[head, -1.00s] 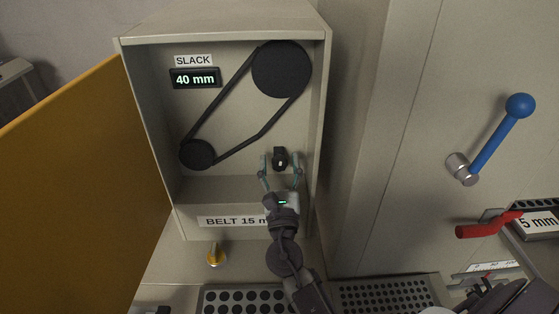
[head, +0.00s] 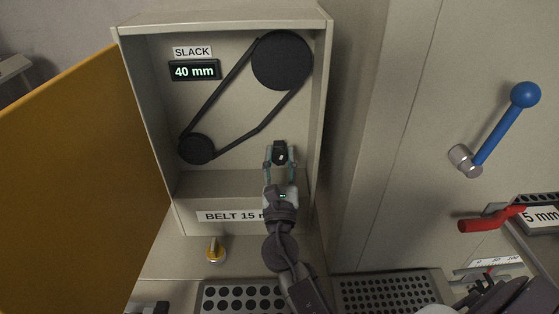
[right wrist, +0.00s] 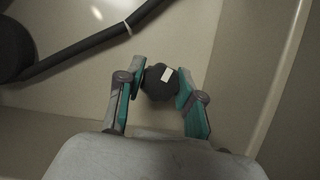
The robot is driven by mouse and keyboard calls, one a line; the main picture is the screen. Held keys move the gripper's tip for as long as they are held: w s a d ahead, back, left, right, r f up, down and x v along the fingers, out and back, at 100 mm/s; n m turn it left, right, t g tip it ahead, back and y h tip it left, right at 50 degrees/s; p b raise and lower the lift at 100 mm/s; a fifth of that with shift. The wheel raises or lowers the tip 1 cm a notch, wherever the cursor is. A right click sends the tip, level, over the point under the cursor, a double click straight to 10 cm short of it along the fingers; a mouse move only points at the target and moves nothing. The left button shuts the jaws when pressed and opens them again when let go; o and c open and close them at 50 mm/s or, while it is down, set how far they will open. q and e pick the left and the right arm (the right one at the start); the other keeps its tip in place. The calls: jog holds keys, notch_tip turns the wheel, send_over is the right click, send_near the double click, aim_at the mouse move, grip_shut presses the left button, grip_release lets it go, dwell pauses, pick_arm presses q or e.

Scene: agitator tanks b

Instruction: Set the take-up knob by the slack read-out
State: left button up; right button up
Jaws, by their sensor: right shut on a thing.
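The slack read-out (head: 194,71) shows 40 mm at the upper left inside the open cabinet. The take-up knob (head: 280,153) is small and black, on the cabinet's back wall below the large pulley. My right gripper (head: 280,157) is shut on the knob, with one finger on each side. In the right wrist view, the knob (right wrist: 160,82) has a white mark and sits between the fingertips. The belt (head: 225,100) runs between a large pulley (head: 282,60) and a small pulley (head: 196,149); its lower run bends. My left gripper is out of view.
The cabinet's yellow door (head: 80,180) stands open at the left. A label reading BELT 15 m, partly hidden by my arm, is on the cabinet's lower front. A blue lever (head: 505,125) and a red handle (head: 485,224) are at the right.

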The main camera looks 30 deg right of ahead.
jog(key=o, duration=1.2)
jog(key=shift+c, duration=0.2)
jog(key=shift+s, duration=0.1)
jog(key=v, duration=1.1)
jog(key=shift+s+f, duration=0.15)
jog(key=shift+s, duration=0.2)
jog(key=shift+a, duration=0.15)
